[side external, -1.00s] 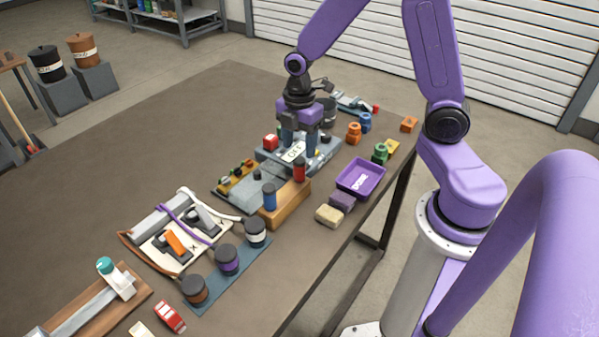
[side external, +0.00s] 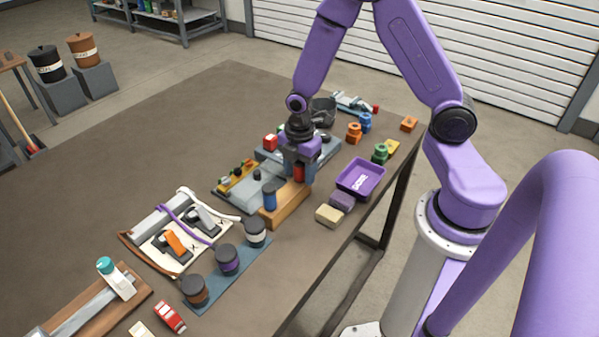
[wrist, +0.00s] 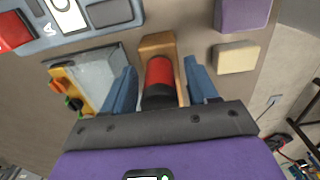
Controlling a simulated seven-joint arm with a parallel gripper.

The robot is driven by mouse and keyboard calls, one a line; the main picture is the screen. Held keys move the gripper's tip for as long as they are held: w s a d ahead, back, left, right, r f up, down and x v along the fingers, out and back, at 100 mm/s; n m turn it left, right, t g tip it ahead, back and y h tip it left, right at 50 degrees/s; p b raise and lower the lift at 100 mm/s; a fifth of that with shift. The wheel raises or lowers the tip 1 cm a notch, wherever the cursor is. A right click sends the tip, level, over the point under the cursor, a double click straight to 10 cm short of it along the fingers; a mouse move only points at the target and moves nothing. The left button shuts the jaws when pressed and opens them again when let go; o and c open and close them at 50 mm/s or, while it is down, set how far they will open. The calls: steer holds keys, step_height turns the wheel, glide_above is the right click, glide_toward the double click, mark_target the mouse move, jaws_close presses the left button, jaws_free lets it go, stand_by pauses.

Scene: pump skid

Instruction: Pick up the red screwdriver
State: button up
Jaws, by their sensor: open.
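The red screwdriver (side external: 299,174) stands handle up in the wooden block (side external: 276,217). Its red and black handle also shows in the wrist view (wrist: 158,73), with the block (wrist: 157,41) around and beyond it. Its lower part is hidden. My gripper (side external: 299,168) is over the block, pointing down. In the wrist view my gripper (wrist: 162,75) is open, with one blue finger on each side of the red handle. Gaps show between the handle and both fingers. A blue-handled tool (side external: 269,195) stands at the block's near end.
A purple tray (side external: 375,190) and the purple and beige blocks (side external: 329,215) lie right of the wooden block. A grey fixture (side external: 327,152) is behind it. A small board with yellow parts (side external: 238,180) lies to the left. Dark-capped canisters (side external: 228,260) stand nearer the camera.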

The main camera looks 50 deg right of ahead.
jaws_close()
steer(key=shift+r, duration=0.1)
